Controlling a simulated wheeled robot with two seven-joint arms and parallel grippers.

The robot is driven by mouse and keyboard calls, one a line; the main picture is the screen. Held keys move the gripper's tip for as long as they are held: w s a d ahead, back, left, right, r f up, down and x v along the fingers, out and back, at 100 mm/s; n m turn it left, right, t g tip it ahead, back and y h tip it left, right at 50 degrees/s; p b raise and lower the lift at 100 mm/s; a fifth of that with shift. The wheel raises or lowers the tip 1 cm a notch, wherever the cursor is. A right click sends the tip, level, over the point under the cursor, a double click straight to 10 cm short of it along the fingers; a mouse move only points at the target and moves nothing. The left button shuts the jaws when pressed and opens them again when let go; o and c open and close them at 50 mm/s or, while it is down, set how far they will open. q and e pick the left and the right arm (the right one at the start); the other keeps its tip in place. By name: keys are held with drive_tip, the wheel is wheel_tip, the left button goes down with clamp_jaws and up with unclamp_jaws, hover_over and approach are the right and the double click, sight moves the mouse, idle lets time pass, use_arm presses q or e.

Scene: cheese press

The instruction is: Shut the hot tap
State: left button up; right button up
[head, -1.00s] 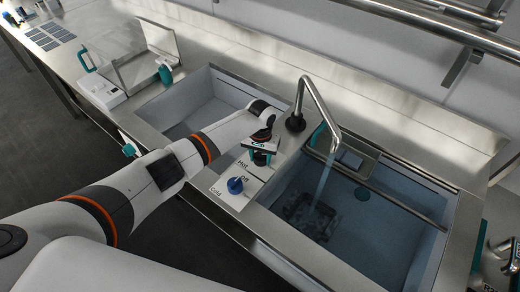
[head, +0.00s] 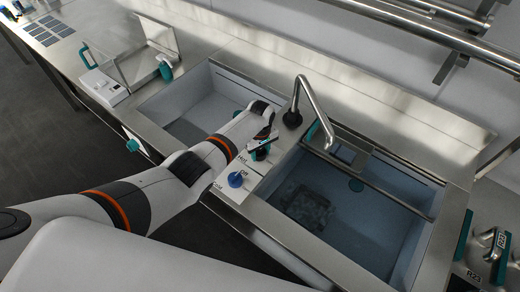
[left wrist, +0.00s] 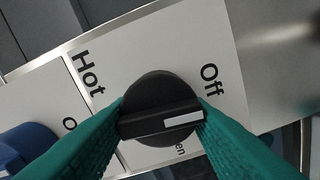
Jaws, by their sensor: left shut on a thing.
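The hot tap's black knob (left wrist: 160,105) shows in the left wrist view on a white panel, with the word Hot at left and Off at upper right. Its raised bar has a white mark on the right end, below the word Off. My left gripper (left wrist: 160,122) is shut on the bar, one teal finger on each side. In the head view my left gripper (head: 262,147) is at the panel between the two basins and hides most of the knob. The steel spout (head: 318,112) hangs over the right basin (head: 385,215), with no stream showing. My right gripper is not in view.
The blue cold knob (head: 235,180) stands close beside the hot knob. A dark grid (head: 308,207) lies in the right basin. Steel rails (head: 430,30) run along the back.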

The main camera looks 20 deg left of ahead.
use_arm(q)
drive_tip(key=shift+w+r+n, duration=0.15)
drive_tip(key=shift+n, duration=0.35)
drive_tip(key=o, duration=1)
drive_tip(key=shift+c, duration=0.2)
drive_tip(key=shift+r+p, duration=0.25)
drive_tip(key=shift+p, duration=0.05)
wheel_tip(320, 180, up, 11)
drive_tip(key=shift+r, duration=0.2)
